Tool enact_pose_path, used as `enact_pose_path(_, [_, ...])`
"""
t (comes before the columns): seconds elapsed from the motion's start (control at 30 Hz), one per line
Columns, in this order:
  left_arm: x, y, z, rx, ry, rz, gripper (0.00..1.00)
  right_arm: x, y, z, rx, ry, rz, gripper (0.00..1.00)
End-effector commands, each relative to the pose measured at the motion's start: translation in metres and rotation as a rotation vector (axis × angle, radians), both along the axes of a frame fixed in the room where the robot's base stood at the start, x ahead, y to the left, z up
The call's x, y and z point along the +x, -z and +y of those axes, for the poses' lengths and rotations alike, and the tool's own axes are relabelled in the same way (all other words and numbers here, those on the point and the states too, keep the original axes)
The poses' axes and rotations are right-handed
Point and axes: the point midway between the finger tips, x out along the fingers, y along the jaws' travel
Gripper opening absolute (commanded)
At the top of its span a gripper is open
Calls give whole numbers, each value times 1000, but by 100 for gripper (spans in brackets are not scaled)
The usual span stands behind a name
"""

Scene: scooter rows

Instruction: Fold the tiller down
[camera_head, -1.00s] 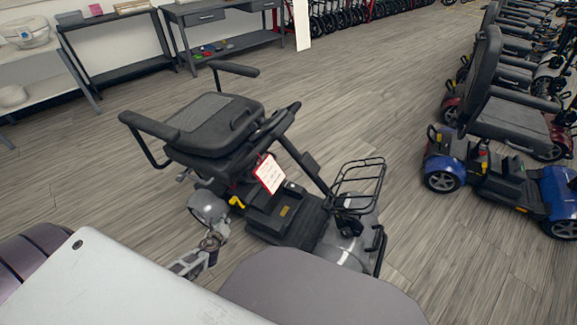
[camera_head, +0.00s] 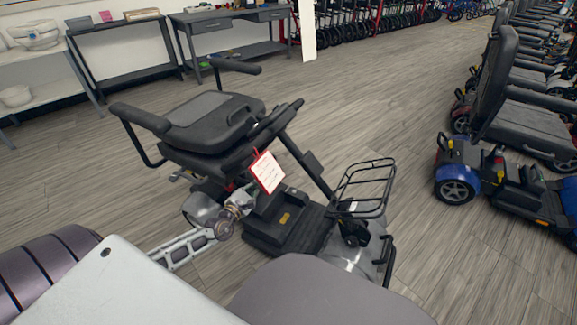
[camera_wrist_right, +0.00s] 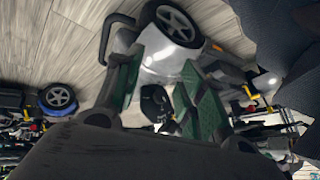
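The grey and black mobility scooter (camera_head: 225,140) stands in mid-floor in the head view. Its black tiller (camera_head: 303,155) rises from the front end and leans back toward the seat, with the handlebar end beside the seat's front edge. A red-edged white tag (camera_head: 267,172) hangs beside it. My left gripper (camera_head: 238,203) is low beside the scooter, below the seat and left of the tag; its fingers are too small to read. My right gripper (camera_wrist_right: 160,75) is hidden in the head view. In the wrist view its green-padded fingers are spread, with a grey fender (camera_wrist_right: 168,50) beyond them.
A wire basket (camera_head: 364,188) sits at the scooter's front. A blue scooter (camera_head: 455,175) and a row of scooters stand at the right. Shelves and a grey desk (camera_head: 230,22) line the back. Clear floor lies between the scooter and the row.

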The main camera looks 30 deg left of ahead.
Motion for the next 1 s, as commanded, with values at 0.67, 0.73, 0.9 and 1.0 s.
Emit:
enact_pose_path(0.67, [3,-12,-13,121,45,-41,0,0,-10,4,16,-3,-14,40])
enact_pose_path(0.73, [5,-12,-13,120,45,-41,0,1,-9,4,17,-2,-15,40])
enact_pose_path(0.9, [12,-12,-13,120,44,-42,0,1,-5,4,23,2,-21,40])
enact_pose_path(1.0, [19,-12,-13,119,44,-42,0,1,-2,5,28,6,-26,40])
